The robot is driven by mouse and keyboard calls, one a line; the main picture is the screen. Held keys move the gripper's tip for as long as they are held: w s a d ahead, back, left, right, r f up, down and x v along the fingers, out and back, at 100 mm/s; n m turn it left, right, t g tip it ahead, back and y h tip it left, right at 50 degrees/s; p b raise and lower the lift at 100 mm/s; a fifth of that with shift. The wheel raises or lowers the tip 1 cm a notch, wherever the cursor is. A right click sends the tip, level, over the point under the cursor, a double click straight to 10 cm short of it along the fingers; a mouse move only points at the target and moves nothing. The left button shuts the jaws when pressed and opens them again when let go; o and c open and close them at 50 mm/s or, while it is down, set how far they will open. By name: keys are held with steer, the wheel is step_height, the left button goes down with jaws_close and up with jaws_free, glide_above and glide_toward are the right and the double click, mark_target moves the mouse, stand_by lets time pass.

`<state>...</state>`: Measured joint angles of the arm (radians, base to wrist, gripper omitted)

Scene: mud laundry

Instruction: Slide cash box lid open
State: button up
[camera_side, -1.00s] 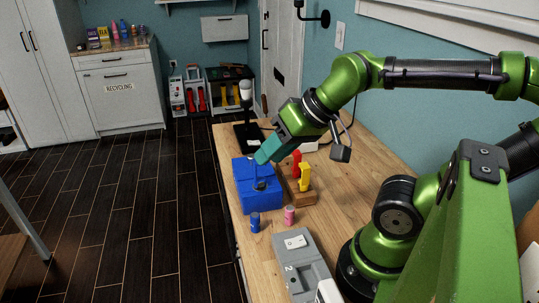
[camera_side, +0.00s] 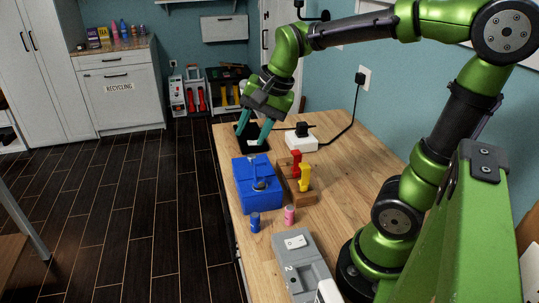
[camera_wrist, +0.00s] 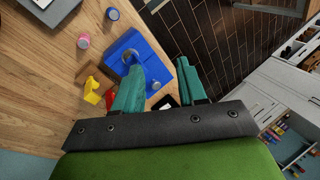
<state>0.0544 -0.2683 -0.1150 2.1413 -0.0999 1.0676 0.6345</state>
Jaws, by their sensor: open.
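The blue cash box (camera_side: 257,191) stands near the left edge of the wooden table, with a handle and a small dark part on its top. Its lid looks closed in the side view. It also shows in the wrist view (camera_wrist: 150,62), beyond and left of the fingers. My gripper (camera_side: 255,140) is open, with its teal fingers apart and pointing down. It is above the far end of the table, behind the cash box and clear of it. The fingers also show in the wrist view (camera_wrist: 160,85) with nothing between them.
A wooden block (camera_side: 299,199) holding a red and a yellow item stands right of the box. A blue cylinder (camera_side: 255,222) and a pink cylinder (camera_side: 289,215) stand in front, near a grey device (camera_side: 297,262). A white power box (camera_side: 302,142) with a cable lies behind.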

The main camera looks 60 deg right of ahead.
steer(key=w+d+f+m+g, duration=0.2)
steer(key=w+d+f+m, duration=0.1)
steer(key=w+d+m, duration=0.25)
steer(key=m+g+h, duration=0.1)
steer(key=m+g, duration=0.1)
steer(key=m, duration=0.6)
glide_above(252, 156)
step_height(252, 156, down, 7)
steer(key=shift+r, duration=0.15)
step_height(252, 156, down, 6)
steer(key=shift+r, duration=0.1)
step_height(252, 156, up, 3)
steer(key=shift+w+f, duration=0.1)
steer(key=shift+f, duration=0.05)
steer(key=w+d, duration=0.6)
steer(key=s+a, duration=0.5)
steer(key=shift+s+a, duration=0.3)
steer(key=shift+s+a+f, duration=0.2)
steer(key=shift+s+f, duration=0.05)
steer(key=shift+f, duration=1.2)
steer(key=shift+c, duration=0.3)
